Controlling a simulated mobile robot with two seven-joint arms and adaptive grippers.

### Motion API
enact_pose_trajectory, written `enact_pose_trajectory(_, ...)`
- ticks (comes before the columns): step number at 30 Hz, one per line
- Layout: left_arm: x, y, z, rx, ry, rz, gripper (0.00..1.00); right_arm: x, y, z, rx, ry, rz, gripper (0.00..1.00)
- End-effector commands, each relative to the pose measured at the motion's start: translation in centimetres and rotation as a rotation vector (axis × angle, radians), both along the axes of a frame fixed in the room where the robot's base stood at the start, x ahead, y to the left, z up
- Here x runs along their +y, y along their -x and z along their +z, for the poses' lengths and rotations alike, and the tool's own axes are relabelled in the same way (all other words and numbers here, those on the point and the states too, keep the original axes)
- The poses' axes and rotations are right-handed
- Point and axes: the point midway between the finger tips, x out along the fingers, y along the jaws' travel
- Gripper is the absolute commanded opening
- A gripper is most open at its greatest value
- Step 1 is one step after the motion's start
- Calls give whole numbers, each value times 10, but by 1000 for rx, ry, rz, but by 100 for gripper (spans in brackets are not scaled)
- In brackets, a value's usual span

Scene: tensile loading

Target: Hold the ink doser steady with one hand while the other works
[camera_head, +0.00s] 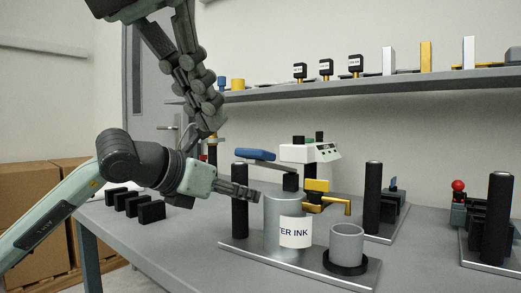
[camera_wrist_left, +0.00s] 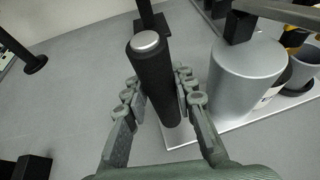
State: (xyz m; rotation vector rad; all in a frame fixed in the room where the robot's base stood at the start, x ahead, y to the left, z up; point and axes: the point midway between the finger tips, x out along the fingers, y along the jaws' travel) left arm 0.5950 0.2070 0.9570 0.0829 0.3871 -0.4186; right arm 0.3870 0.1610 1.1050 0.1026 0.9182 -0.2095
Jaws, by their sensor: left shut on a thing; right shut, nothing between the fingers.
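The ink doser is a grey cylinder (camera_head: 283,225) with a label reading "TER INK", a blue lever (camera_head: 255,154) on top and a yellow tap (camera_head: 317,187). It stands on a metal base plate (camera_head: 247,250) with a black post (camera_head: 240,222) at its left end. A grey cup (camera_head: 346,243) stands under the tap side. My left gripper (camera_head: 245,190) is shut on the black post; in the left wrist view its fingers (camera_wrist_left: 158,105) lie on both sides of the post (camera_wrist_left: 155,75), beside the cylinder (camera_wrist_left: 245,72). My right gripper (camera_head: 208,118) is shut and empty, raised behind the left arm.
Several black blocks (camera_head: 150,211) lie on the table at left. A white device (camera_head: 310,152) stands behind the doser. More black posts (camera_head: 372,195) and a red-knobbed fixture (camera_head: 458,186) are at right. A shelf (camera_head: 350,86) with small items runs along the wall.

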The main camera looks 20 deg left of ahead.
Motion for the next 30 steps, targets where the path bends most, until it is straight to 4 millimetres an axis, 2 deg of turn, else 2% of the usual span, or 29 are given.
enact_pose_trajectory(7, 0, 0, 0, -1, 0, 0, 0, 0, 0, 0, 0, 0, 0, 0)
enact_pose_trajectory(8, 0, 0, 0, -1, 0, 0, 27, 0, 0, 0, 0, 0, 0, 0)
enact_pose_trajectory(14, 0, 0, 0, -1, 0, 0, 50, 0, 0, 0, 0, 0, 0, 0)
enact_pose_trajectory(23, 1, 1, 1, 0, 0, 0, 50, 0, 0, 0, 0, 0, 0, 0)
enact_pose_trajectory(26, 4, 7, 4, -2, -1, 1, 50, 0, 0, 0, 0, 0, 0, 0)
enact_pose_trajectory(30, 14, 28, 13, -2, -3, 4, 50, 0, 0, 0, 0, 0, 0, 0)
